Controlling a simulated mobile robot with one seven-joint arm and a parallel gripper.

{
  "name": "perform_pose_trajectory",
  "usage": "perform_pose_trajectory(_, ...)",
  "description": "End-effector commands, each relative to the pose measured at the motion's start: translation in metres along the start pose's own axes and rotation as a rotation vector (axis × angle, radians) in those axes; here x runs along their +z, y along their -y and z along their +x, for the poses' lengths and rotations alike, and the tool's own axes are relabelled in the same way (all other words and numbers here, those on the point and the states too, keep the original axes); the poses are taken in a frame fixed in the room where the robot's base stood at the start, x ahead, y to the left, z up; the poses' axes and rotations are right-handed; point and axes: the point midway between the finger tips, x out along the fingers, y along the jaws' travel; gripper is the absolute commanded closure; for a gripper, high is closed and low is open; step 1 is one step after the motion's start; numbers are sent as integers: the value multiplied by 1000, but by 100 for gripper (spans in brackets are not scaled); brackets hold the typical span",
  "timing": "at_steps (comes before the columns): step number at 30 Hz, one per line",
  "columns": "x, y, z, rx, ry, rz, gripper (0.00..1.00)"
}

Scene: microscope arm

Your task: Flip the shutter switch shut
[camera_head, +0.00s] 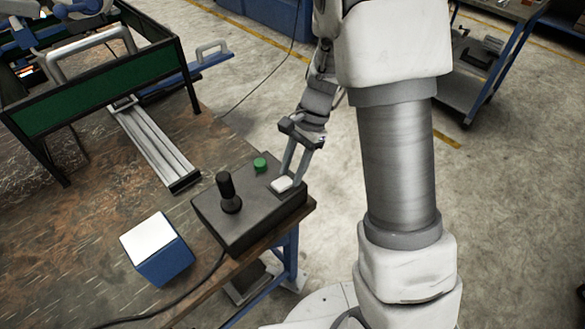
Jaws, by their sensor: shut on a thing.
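A dark control box (240,238) sits near the table's front right edge. It carries a black joystick (229,197), a green button (260,164) and a small white switch (281,185), which looks like the shutter switch. My gripper (289,180) reaches down from above with its fingertips at the white switch, shut on it. The fingers hide part of the switch's far side, and its exact tilt is too small to tell.
A blue box with a white top (150,236) stands left of the control box. A metal rail (150,145) and a green-panelled frame (85,95) lie behind. A black cable (175,298) runs along the front edge. Bare table (75,235) lies at left.

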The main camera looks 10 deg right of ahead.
Motion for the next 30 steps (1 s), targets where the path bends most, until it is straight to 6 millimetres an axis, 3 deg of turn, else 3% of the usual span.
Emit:
perform_pose_trajectory(8, 3, -1, -3, 4, -36, -1, 100)
perform_pose_trajectory(21, 16, -2, -7, 10, -339, -1, 100)
perform_pose_trajectory(30, 16, -1, -4, 3, -401, 1, 100)
